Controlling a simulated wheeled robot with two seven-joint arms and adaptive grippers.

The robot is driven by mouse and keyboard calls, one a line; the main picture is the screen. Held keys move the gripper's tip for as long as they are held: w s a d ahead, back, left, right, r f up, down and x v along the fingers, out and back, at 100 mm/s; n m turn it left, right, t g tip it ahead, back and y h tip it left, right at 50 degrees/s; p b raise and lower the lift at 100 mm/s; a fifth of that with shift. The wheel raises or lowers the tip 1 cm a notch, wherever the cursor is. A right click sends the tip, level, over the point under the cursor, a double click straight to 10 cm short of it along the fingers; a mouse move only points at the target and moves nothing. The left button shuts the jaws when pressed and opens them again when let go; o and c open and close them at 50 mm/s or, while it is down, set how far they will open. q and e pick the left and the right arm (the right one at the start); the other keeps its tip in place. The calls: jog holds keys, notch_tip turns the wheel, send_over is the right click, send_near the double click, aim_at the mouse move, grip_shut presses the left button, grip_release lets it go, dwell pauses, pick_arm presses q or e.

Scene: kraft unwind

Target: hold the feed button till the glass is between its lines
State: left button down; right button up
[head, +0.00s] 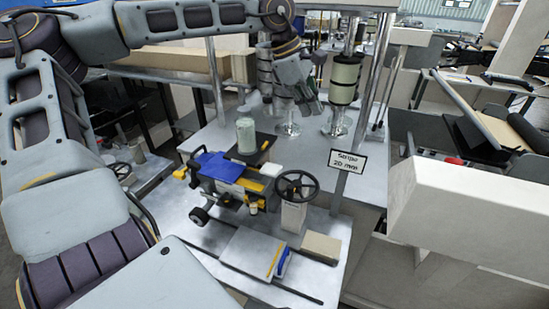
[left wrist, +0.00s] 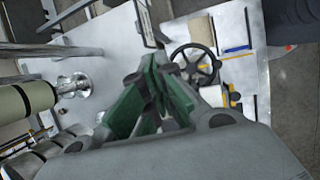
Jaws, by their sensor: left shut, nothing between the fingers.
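My left gripper (head: 309,105) hangs over the far part of the grey machine table, just left of an upright roll. In the left wrist view its green fingers (left wrist: 155,95) are shut with nothing between them. A pale green upright cylinder (head: 246,135) stands on a dark plate to the left of the gripper; I cannot tell whether it is the glass, and no lines can be made out on it. I cannot pick out the feed button in either view. My right gripper is not in view.
A black handwheel (head: 297,186) stands on a pale post, also in the left wrist view (left wrist: 195,65). A sign (head: 348,161) reads "Stripe 20 mm". A green-grey roll (head: 344,80) stands on a metal post. A blue and yellow device (head: 230,175) sits left of the wheel.

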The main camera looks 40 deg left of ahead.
pick_arm(q)
jog(key=s+a+f+m+g+y, duration=0.1)
jog(key=s+a+m+y, duration=0.1)
jog(key=a+m, duration=0.15)
jog(key=m+g+y, duration=0.2)
jog(key=m, duration=1)
send_over(273, 165)
jog(key=f, duration=0.1)
jog(key=shift+d+m, duration=0.1)
jog(key=shift+m, duration=1.15)
jog(key=shift+f, duration=0.15)
jog(key=shift+s+f+p, duration=0.1)
jog(key=shift+f+p, duration=1.2)
jog(key=shift+f, duration=5.55)
jog(key=shift+f, duration=0.1)
